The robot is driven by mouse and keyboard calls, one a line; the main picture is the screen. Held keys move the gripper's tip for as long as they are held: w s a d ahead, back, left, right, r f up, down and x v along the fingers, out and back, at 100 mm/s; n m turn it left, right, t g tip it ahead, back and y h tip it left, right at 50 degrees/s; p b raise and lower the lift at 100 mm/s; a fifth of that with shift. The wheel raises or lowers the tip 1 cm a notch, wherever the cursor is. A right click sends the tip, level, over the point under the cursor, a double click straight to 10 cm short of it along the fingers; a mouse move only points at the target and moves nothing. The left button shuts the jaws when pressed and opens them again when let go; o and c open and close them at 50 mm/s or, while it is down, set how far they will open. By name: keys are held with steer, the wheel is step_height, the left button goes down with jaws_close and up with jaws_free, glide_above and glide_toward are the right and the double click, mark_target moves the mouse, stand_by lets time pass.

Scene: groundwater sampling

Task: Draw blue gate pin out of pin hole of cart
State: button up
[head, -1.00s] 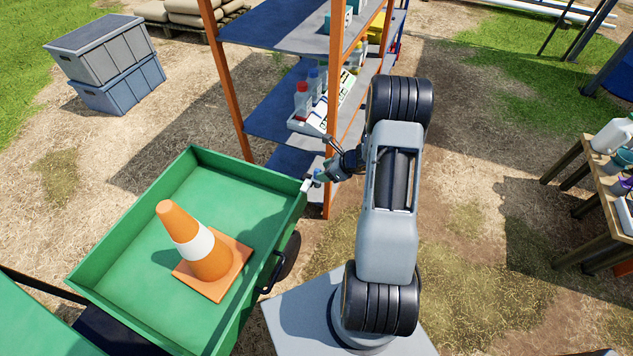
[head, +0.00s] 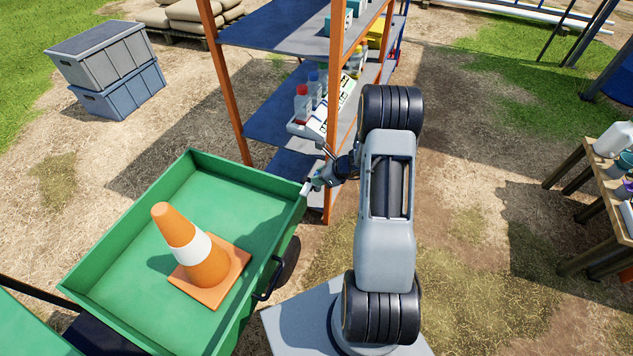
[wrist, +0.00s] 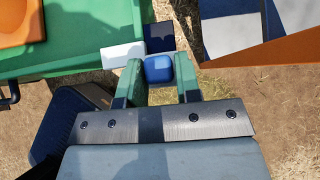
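The blue gate pin's squarish head (wrist: 158,69) sits between the two green-padded fingers of my gripper (wrist: 158,80) in the wrist view. Both fingers lie close against its sides with no clear gap, so my gripper looks shut on it. The pin's shaft and the pin hole are hidden below the head. A white block (wrist: 123,55) and a dark block (wrist: 160,37) lie just beyond the fingertips, beside the green cart (wrist: 90,30). In the head view my gripper (head: 310,186) is at the right corner of the cart (head: 245,172).
An orange cone (head: 200,255) stands in the cart. A shelf rack (head: 330,130) with orange posts and bottles rises close behind my gripper. Bare ground lies between rack and table.

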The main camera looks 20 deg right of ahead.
steer(key=c, duration=0.4)
steer(key=shift+r, duration=0.1)
steer(key=shift+r, duration=0.1)
steer(key=shift+r+p, duration=3.3)
steer(key=shift+r, duration=0.85)
